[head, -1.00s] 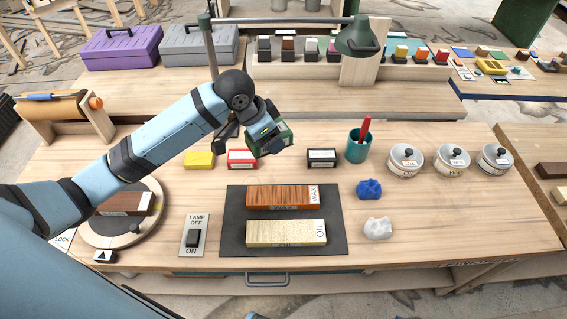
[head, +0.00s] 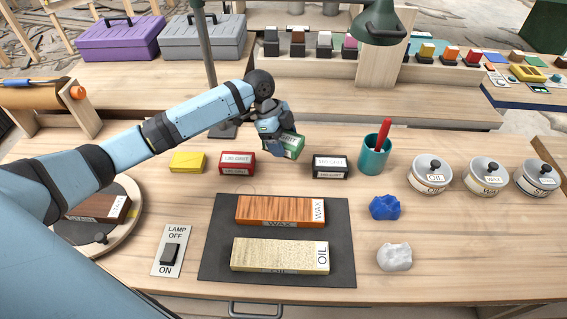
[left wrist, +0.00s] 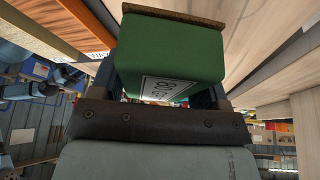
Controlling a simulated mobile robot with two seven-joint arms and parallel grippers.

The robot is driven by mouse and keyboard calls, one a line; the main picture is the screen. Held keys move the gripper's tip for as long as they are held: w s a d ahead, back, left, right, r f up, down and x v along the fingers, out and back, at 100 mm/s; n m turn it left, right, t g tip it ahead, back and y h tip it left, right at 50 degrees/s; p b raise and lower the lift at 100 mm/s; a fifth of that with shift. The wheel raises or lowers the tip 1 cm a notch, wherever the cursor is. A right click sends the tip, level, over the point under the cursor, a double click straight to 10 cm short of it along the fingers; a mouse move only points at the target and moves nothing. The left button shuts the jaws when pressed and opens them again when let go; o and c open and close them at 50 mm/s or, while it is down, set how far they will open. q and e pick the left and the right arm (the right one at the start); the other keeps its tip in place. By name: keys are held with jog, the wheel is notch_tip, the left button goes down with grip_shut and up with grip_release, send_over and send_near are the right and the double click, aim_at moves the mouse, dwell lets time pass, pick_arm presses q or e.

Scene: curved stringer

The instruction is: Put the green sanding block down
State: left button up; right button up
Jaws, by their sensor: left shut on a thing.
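The green sanding block (head: 291,146) is held by my left gripper (head: 279,137) over the back part of the bench, between the red block and the black block. In the left wrist view the green block (left wrist: 170,50) fills the space between the fingers, with its label facing the camera and a brown face at its far edge. My left gripper is shut on it. The block looks tilted, and I cannot tell for sure whether it touches the bench top. My right gripper is not in view.
A red block (head: 237,164) and a yellow block (head: 188,162) stand left of it, a black block (head: 330,166) right. A teal cup (head: 373,157) stands farther right. A dark mat (head: 222,244) with two wood pieces lies in front. A lamp (head: 381,25) overhangs behind.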

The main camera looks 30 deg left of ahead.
aim_at(287, 171)
pick_arm(q)
notch_tip(287, 171, down, 9)
jog(key=shift+f, duration=0.1)
dwell(0.3)
jog(key=o, duration=0.9)
jog(key=v, duration=1.2)
